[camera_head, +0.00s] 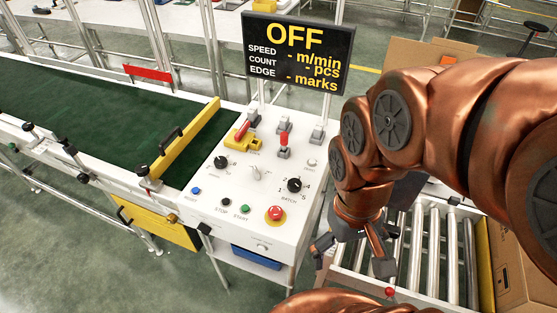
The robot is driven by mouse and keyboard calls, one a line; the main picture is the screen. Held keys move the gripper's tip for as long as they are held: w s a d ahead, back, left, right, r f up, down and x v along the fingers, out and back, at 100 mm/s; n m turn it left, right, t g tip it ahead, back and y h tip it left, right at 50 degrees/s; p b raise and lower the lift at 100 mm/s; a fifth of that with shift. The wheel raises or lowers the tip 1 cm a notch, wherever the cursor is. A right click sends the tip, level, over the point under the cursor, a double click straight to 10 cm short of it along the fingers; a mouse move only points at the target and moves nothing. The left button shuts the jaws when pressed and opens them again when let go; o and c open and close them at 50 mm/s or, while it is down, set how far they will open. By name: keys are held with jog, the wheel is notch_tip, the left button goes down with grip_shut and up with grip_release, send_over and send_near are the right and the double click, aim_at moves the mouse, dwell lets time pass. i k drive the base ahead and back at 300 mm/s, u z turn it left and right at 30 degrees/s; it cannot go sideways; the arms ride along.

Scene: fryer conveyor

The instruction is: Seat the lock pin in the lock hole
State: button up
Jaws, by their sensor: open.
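My gripper (353,259) hangs at the right of the control panel, over the near end of the roller conveyor. Its fingers are spread apart with nothing visible between them. A small red ball-shaped knob (390,292) shows just below the right fingertip at the conveyor's near edge; I cannot tell whether it is the lock pin. On the panel, a yellow block (237,141) carries a red handle (242,130), and a red-topped lever (284,140) stands to its right. I cannot make out the lock hole.
The white control panel (232,200) has knobs, buttons and a red emergency stop (276,214). A dark display (297,50) reading OFF stands behind it. A green belt (100,115) with a yellow guide bar (185,140) lies left. Cardboard boxes (520,250) stand right of the rollers (430,250).

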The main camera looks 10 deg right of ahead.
aim_at(312, 54)
jog(key=k, duration=1.25)
jog(key=u, duration=0.9)
jog(key=i, duration=1.75)
jog(key=z, duration=0.85)
